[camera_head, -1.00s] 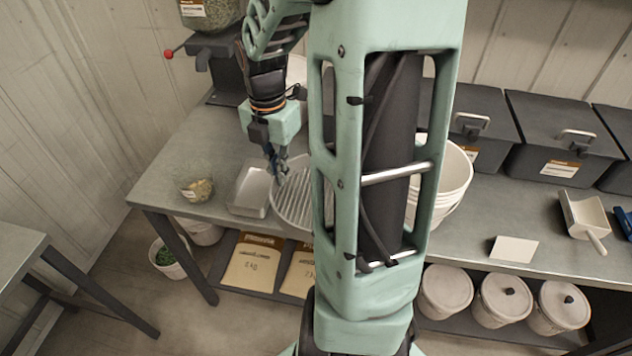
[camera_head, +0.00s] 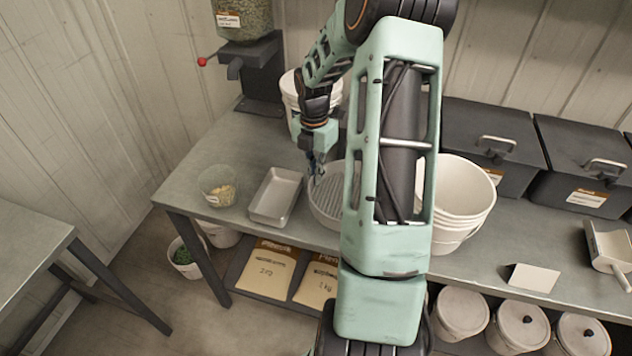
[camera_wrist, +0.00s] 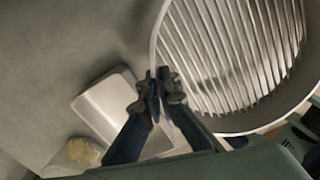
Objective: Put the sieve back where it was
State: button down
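The sieve (camera_head: 328,200) is a round, pale-rimmed pan with parallel slats, by the front of the bench, just right of a metal tray (camera_head: 276,196). My arm hides its right part in the head view. My gripper (camera_head: 316,173) is at its left rim. In the wrist view, the sieve (camera_wrist: 235,50) fills the upper right, and my gripper's fingertips (camera_wrist: 161,88) are close together with the rim between them. I cannot tell whether the sieve touches the bench.
A clear tub (camera_head: 218,188) with yellowish contents stands left of the tray. White buckets (camera_head: 462,200) stand right of my arm, and another white bucket (camera_head: 291,95) stands behind my gripper. A seed dispenser (camera_head: 258,75) is at back left. Dark bins (camera_head: 490,135) line the wall.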

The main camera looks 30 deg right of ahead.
jog(key=shift+w+f, duration=0.1)
jog(key=shift+f, duration=1.55)
jog(key=shift+f, duration=0.15)
jog(key=c, duration=2.2)
grip_release()
jog(key=shift+o, duration=0.2)
notch_tip(320, 180, up, 12)
jog(key=shift+w+r, duration=0.15)
jog(key=shift+r, duration=0.05)
